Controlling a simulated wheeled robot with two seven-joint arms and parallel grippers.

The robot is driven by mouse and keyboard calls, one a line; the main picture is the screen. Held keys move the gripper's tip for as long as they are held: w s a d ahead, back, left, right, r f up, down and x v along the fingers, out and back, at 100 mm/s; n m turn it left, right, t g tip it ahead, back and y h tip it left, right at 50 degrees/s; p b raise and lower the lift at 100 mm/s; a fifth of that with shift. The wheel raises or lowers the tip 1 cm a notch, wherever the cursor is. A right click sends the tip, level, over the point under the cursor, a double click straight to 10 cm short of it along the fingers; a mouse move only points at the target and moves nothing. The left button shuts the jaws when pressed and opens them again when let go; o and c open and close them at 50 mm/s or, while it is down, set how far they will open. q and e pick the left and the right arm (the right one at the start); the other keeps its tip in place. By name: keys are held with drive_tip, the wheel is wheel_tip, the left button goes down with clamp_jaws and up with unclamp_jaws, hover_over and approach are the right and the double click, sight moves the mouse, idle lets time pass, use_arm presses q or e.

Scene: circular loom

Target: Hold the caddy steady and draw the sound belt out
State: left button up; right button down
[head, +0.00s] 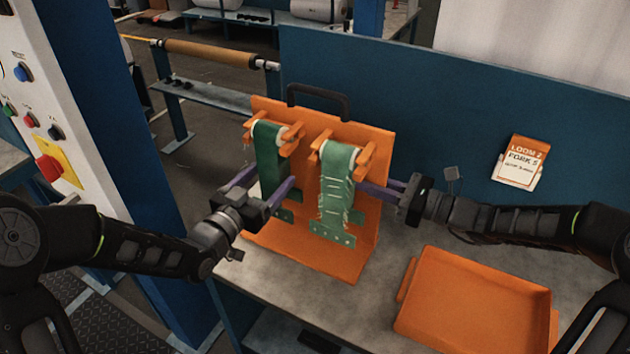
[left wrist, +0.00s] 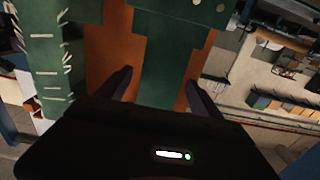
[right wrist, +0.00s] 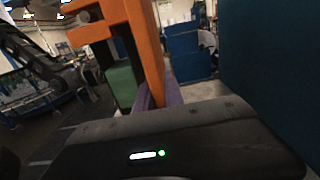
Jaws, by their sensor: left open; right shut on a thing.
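The orange caddy (head: 310,258) stands upright on the grey table, with a black handle (head: 318,92) on top. The sound belt (head: 267,150), plain dark green, hangs from the caddy's left fork. A worn belt (head: 336,190), with pale frayed marks, hangs from the right fork. My left gripper (head: 262,186) is open, with its fingers on either side of the sound belt. In the left wrist view the belt (left wrist: 160,65) shows between the fingertips. My right gripper (head: 388,187) is shut on the caddy's right edge; that orange edge (right wrist: 147,50) also shows in the right wrist view.
An orange tray (head: 478,300) lies empty on the table at the right. A blue panel (head: 440,125) with a card (head: 519,162) stands behind. A control panel (head: 38,110) is at the left. The table in front of the caddy is clear.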

use_arm(q)
drive_tip(key=shift+x, duration=1.25)
clamp_jaws()
drive_tip(key=shift+r, duration=0.1)
